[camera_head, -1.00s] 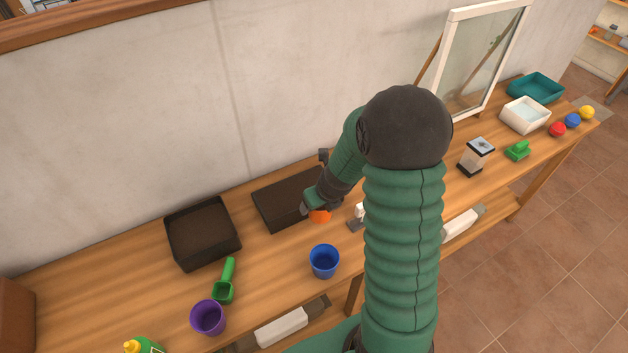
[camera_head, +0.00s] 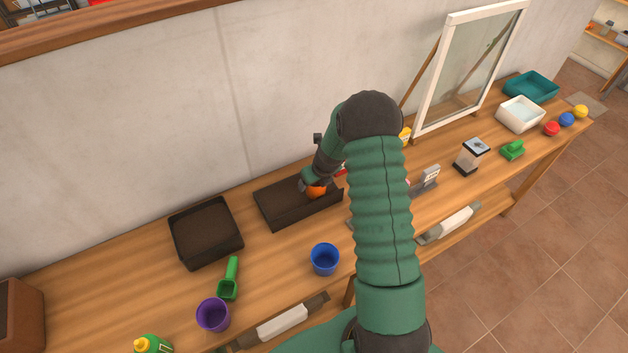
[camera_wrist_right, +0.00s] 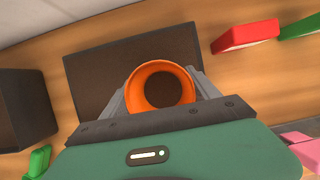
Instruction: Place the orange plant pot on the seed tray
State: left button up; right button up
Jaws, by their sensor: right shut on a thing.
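The orange plant pot (camera_head: 316,191) is held in my right gripper (camera_head: 312,184), which is shut on it. In the right wrist view the pot (camera_wrist_right: 161,66) has its round open rim towards the camera, with the right gripper's fingers (camera_wrist_right: 160,95) on both sides of it. The seed tray (camera_head: 277,210) is a dark, flat, rectangular tray on the table near the wall. The pot is over the right part of the tray; whether it touches the tray is unclear. In the right wrist view the tray (camera_wrist_right: 90,75) lies behind the pot. My left gripper is not in view.
A deeper dark tray (camera_head: 205,232) stands left of the seed tray. A blue pot (camera_head: 324,259), a green scoop (camera_head: 229,280) and a purple pot (camera_head: 213,314) are nearer the front edge. A framed pane (camera_head: 470,65) leans at the back right. The table right of the seed tray is partly hidden by my arm.

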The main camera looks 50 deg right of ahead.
jog(key=shift+d, duration=0.2)
jog(key=o, duration=1)
jog(key=shift+s+d+f, duration=0.1)
jog(key=shift+d+f, duration=0.1)
jog(key=shift+f, duration=0.05)
jog(key=o, duration=0.4)
jog(key=shift+d+f, duration=0.1)
jog(key=shift+d, duration=0.2)
jog(key=shift+o, duration=0.2)
jog(key=shift+a, duration=0.35)
jog(key=shift+a+r, duration=0.1)
jog(key=shift+r, duration=0.3)
jog(key=v, duration=1.1)
jog(key=shift+s+r, duration=0.1)
jog(key=shift+r, duration=0.15)
jog(key=s+a+r+n+g+y, duration=0.1)
jog(key=s+a+r+n, duration=0.1)
jog(key=a+n, duration=1.75)
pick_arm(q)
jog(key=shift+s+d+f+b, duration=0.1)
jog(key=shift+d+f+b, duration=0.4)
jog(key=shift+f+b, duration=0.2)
pick_arm(e)
jog(key=s+a+f+n, duration=0.1)
jog(key=s+a+n, duration=0.6)
jog(key=n, duration=1.3)
jog(key=shift+s+a+f+g, duration=0.2)
jog(key=shift+s+a+g, duration=0.2)
jog(key=shift+a, duration=0.6)
